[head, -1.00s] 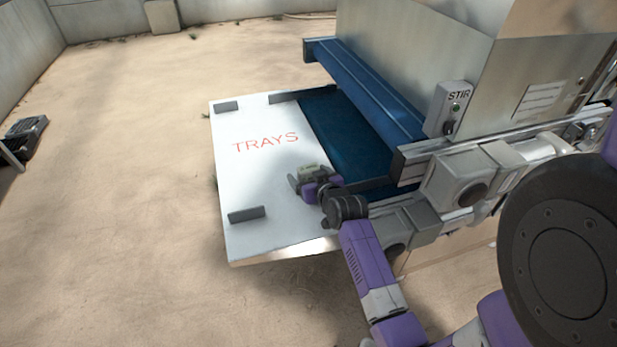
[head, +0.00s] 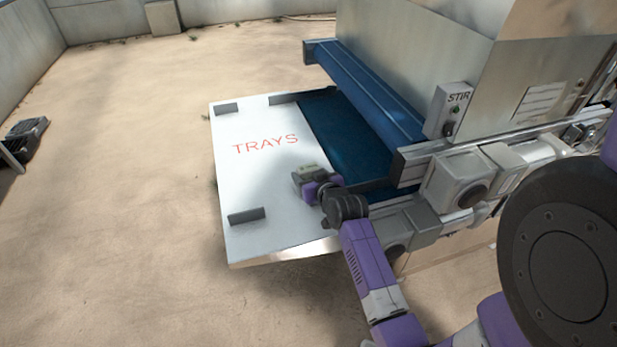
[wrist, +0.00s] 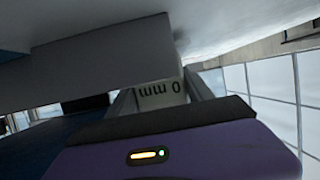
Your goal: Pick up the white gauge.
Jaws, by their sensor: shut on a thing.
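The white gauge (head: 308,169) is a small pale block at the right side of the white TRAYS board (head: 250,180), near the blue belt. In the wrist view the gauge (wrist: 160,93) shows dark "0 mm" lettering, upside down, between the two fingers. My gripper (head: 308,176) is shut on the gauge, with a finger on either side of it. The fingers hide part of the gauge in the head view. I cannot tell whether its underside touches the board.
The blue belt (head: 338,135) and the grey machine with the STIR switch box (head: 449,109) stand to the right. Low grey blocks stand on the board, one at its near edge (head: 246,215). A grey block (wrist: 105,50) shows close in the wrist view.

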